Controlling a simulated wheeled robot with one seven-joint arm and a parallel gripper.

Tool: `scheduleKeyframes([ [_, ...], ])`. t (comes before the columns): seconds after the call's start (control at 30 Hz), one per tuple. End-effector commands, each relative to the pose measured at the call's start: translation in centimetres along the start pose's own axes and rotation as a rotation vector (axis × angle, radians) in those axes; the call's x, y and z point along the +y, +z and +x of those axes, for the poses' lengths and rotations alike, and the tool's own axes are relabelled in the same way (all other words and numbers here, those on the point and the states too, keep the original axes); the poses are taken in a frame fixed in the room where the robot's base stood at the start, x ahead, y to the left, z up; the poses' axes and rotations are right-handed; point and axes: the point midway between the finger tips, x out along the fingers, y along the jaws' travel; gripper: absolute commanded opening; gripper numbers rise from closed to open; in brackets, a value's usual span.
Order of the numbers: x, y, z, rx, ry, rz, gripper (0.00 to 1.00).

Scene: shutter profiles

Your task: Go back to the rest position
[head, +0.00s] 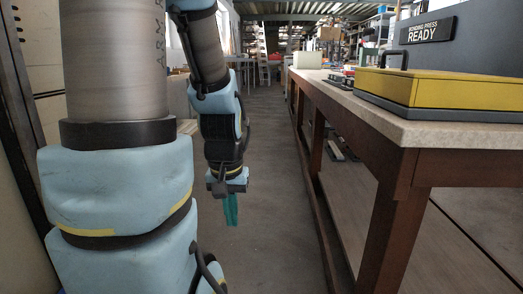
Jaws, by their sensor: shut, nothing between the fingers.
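My arm hangs down at the left of the head view. My gripper (230,209) has green fingers that point down over the aisle floor. The fingers are together, and nothing shows between them. The gripper is left of the workbench and apart from it.
A long wooden workbench (398,128) runs along the right side. On it stands a yellow-topped press (440,88) with a sign reading "BONDING PRESS READY" (428,31). Small items (342,80) lie farther back. The aisle floor (268,200) is clear.

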Motion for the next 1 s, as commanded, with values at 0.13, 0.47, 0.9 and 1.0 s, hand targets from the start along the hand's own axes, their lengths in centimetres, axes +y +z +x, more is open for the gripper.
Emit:
scheduleKeyframes([
  [0.13, 0.0, -0.9, -6.4, 0.0, 0.0, 0.0, 0.0],
  [0.47, 0.1, -2.3, -16.5, 0.0, 0.0, 0.0, 0.0],
  [0.9, 0.1, -3.9, -27.6, 0.0, 0.0, 0.0, 0.0],
  [1.0, 0.1, -4.0, -28.4, 0.0, 0.0, 0.0, 0.0],
])
